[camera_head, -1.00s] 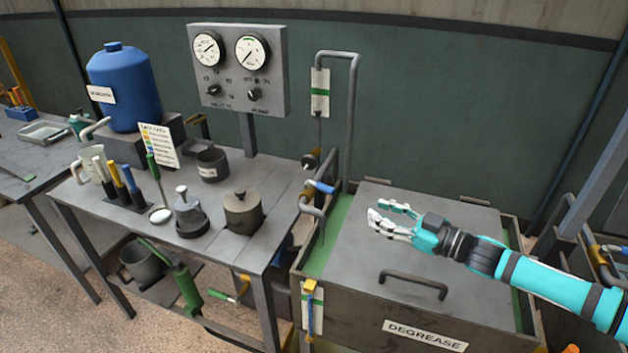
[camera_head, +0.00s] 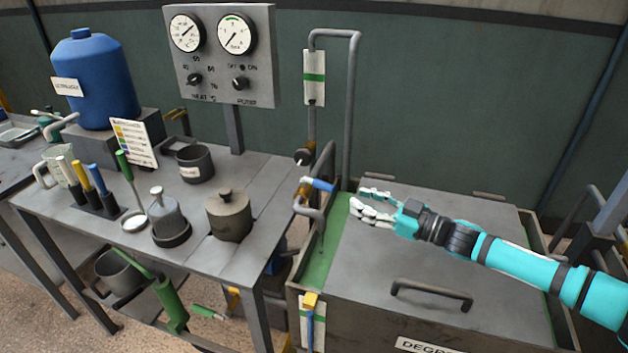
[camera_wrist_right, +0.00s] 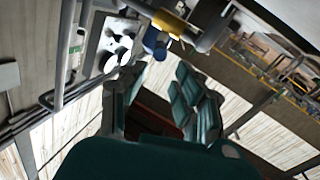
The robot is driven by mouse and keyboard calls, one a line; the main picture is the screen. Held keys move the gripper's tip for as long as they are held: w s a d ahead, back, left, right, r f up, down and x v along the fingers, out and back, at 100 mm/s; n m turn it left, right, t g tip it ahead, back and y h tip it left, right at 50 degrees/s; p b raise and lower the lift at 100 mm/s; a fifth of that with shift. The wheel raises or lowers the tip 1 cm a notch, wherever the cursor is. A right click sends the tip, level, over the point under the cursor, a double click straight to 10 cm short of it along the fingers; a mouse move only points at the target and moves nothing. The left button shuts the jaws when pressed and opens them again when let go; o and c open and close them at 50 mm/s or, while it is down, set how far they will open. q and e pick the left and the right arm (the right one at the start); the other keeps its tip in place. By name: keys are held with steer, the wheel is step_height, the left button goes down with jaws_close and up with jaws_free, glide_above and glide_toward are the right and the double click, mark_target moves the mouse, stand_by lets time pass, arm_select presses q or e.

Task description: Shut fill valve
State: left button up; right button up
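The valve with a blue handle (camera_head: 318,184) and a brass body (camera_head: 300,200) sits on the grey pipe at the left edge of the degrease tank (camera_head: 440,250). I take it as the fill valve. Its blue handle points right, towards my right gripper (camera_head: 372,206), which is open and empty just right of it, over the tank lid, with a small gap. In the right wrist view, a blue handle (camera_wrist_right: 155,42) and brass body (camera_wrist_right: 172,25) show beyond the spread fingers (camera_wrist_right: 155,105). My left gripper is not in view.
A gauge panel (camera_head: 220,60) stands behind the bench (camera_head: 270,185), which holds several pots and tools. A tall pipe (camera_head: 350,110) rises behind the valve.

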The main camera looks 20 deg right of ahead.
mark_target(317, 183)
steer(key=p+x, duration=0.2)
steer(key=x, duration=1)
steer(key=shift+w, duration=0.1)
steer(key=shift+x, duration=0.8)
steer(key=shift+f, duration=0.1)
steer(key=shift+c, duration=0.2)
jaws_close()
